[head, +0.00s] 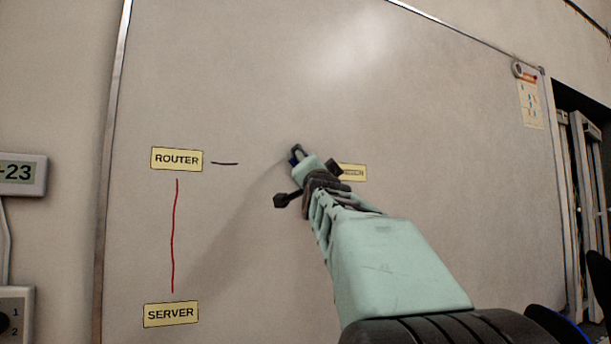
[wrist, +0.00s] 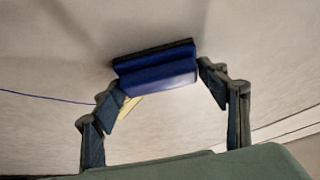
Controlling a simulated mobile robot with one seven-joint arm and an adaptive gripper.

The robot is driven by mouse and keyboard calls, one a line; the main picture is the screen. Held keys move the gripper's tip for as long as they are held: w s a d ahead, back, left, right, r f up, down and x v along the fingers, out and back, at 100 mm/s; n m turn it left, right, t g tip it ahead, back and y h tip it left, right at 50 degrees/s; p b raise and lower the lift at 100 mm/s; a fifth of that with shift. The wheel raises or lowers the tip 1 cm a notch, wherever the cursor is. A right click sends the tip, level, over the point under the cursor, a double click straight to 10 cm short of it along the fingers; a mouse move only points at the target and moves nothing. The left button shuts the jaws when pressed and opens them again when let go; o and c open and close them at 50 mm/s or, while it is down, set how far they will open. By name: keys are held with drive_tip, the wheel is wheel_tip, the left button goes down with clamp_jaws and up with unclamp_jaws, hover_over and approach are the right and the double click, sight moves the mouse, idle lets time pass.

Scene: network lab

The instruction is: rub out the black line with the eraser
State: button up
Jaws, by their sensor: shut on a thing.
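A short piece of black line (head: 225,163) shows on the whiteboard just right of the ROUTER label (head: 177,159). Between that piece and my gripper the board looks bare. My gripper (head: 297,156) is right of the black piece and left of a partly hidden yellow label (head: 353,172). It is shut on the blue eraser (wrist: 157,76), with one finger at each end in the wrist view. The eraser's dark pad faces the board and looks to be at or very near its surface. In the head view the eraser is mostly hidden by my gripper.
A red line (head: 174,235) runs from the ROUTER label down to the SERVER label (head: 171,314). A blue line (wrist: 45,96) shows on the board in the wrist view. A paper sheet (head: 530,102) hangs at the upper right. The upper whiteboard (head: 230,70) is clear.

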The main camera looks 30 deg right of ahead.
sight(292, 163)
drive_tip(key=shift+a+r+p, duration=0.1)
drive_tip(key=shift+a+p, duration=0.25)
drive_tip(key=shift+a, duration=0.4)
drive_tip(key=shift+a+r+p, duration=0.2)
drive_tip(key=shift+a+p, duration=0.45)
drive_tip(key=shift+p, duration=0.3)
drive_tip(key=shift+a+p, duration=0.65)
drive_tip(key=shift+a+f+p, duration=0.25)
drive_tip(key=shift+a+p, duration=0.1)
drive_tip(key=shift+a, duration=0.2)
drive_tip(key=shift+a+r+p, duration=0.2)
drive_tip(key=shift+a+p, duration=0.55)
drive_tip(key=shift+a, duration=0.1)
drive_tip(key=shift+a+f+p, duration=0.15)
drive_tip(key=shift+a+p, duration=0.3)
drive_tip(key=shift+a, duration=0.45)
drive_tip(key=shift+a+p, duration=0.35)
drive_tip(key=shift+a, duration=0.1)
drive_tip(key=shift+a+p, duration=2.35)
drive_tip(key=shift+a, duration=4.35)
